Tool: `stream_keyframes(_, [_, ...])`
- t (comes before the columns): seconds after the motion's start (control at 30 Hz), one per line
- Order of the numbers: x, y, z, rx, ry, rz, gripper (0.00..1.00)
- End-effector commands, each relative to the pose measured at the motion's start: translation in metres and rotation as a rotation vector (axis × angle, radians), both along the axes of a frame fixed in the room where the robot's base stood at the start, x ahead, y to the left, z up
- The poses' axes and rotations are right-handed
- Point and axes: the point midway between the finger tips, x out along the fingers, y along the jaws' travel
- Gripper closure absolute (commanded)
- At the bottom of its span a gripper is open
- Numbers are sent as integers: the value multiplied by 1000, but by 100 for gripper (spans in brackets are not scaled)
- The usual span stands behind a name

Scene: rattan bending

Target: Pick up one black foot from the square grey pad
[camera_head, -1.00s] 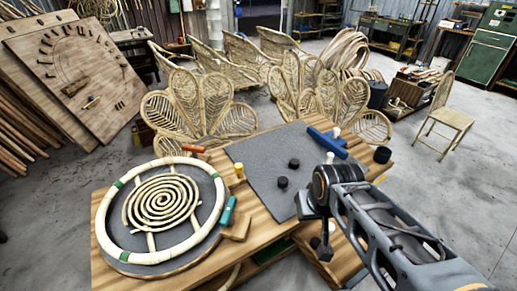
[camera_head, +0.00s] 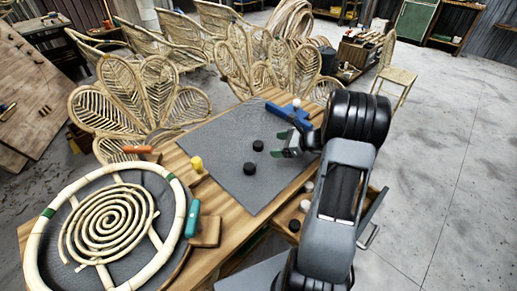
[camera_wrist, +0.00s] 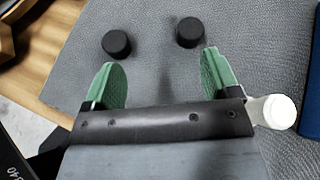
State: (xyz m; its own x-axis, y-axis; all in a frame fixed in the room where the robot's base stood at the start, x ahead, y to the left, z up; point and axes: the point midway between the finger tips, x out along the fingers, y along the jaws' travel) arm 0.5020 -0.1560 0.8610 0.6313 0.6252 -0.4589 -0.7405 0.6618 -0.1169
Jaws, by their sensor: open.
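Two black feet stand apart on the square grey pad (camera_head: 215,140), one farther back (camera_head: 258,145) and one nearer the front (camera_head: 250,169). In the wrist view they are a left foot (camera_wrist: 116,43) and a right foot (camera_wrist: 190,32), both just beyond the green fingertips. My gripper (camera_head: 287,148) is over the pad's right side, to the right of both feet. It is open and empty, its fingers (camera_wrist: 160,75) spread with bare pad between them. Part of the pad's right side is hidden behind my arm.
A yellow piece (camera_head: 197,164) and a rattan ring (camera_head: 40,230) are left. The pad's left part is clear.

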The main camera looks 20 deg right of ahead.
Motion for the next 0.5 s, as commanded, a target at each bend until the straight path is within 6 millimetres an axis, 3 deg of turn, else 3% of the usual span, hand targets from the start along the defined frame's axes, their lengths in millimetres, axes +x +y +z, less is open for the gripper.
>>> stream_keyframes(0.1, [5, -26, -17, 92, 12, -116, 18])
stream_keyframes(0.2, [10, -34, -25, 132, 16, -163, 18])
stream_keyframes(0.5, [47, -11, -47, 148, 17, -184, 18])
